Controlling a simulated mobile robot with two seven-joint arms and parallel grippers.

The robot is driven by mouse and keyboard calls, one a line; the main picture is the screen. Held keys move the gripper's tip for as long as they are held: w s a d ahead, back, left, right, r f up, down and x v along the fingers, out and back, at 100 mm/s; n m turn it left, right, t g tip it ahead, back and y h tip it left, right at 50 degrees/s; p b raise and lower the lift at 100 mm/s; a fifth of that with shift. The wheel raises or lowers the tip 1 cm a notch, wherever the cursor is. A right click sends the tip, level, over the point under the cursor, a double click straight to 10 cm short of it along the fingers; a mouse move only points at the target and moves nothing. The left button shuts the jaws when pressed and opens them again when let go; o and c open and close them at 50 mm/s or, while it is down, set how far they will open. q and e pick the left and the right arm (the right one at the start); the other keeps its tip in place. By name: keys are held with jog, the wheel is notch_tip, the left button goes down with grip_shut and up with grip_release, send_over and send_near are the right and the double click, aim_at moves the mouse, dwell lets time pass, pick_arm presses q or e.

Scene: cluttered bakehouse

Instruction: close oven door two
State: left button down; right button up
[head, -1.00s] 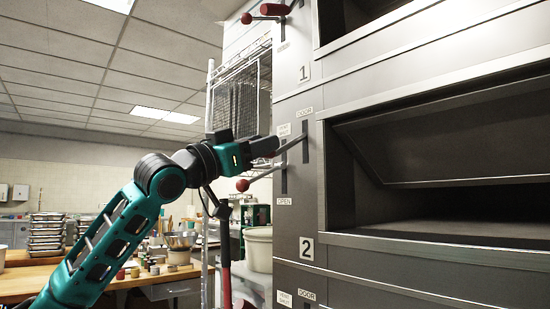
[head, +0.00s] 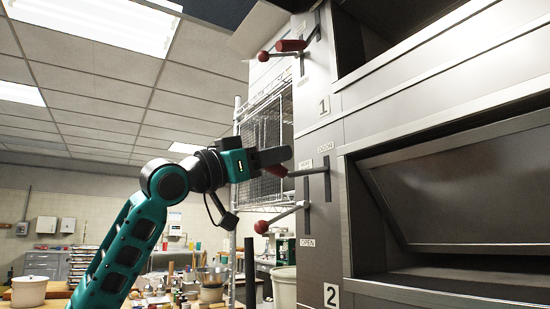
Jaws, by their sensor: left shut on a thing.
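Oven door two (head: 465,190) is a dark metal panel inside the middle oven's mouth. It hangs tilted, with a dark gap below its lower edge. Left of the mouth, a lever with a red grip (head: 278,171) sticks out of a vertical slot under the DOOR label. My left gripper (head: 274,158) is shut on this red grip, and its dark fingers hide part of it. The lever looks about level. My right gripper is not in view.
A second red-knobbed lever (head: 262,227) sticks out just below, beside the OPEN label. Oven one's levers (head: 290,46) are above. A wire rack (head: 262,130) stands close behind my gripper. A cluttered worktable and a white tub (head: 29,291) are at lower left.

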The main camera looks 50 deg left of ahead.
pick_arm(q)
jog(key=shift+w+r, duration=0.1)
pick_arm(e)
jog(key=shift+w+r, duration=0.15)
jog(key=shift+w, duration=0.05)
pick_arm(q)
jog(key=shift+w, duration=0.1)
dwell(0.9)
jog(key=c, duration=1.1)
grip_release()
jog(key=shift+c, duration=0.2)
jog(key=o, duration=0.3)
jog(key=shift+a, duration=0.15)
jog(key=shift+o, duration=0.2)
jog(key=d+b+v, duration=0.1)
jog(key=b+v, duration=0.5)
jog(key=v, duration=0.7)
jog(key=shift+a+b, duration=0.3)
jog(key=shift+a, duration=0.1)
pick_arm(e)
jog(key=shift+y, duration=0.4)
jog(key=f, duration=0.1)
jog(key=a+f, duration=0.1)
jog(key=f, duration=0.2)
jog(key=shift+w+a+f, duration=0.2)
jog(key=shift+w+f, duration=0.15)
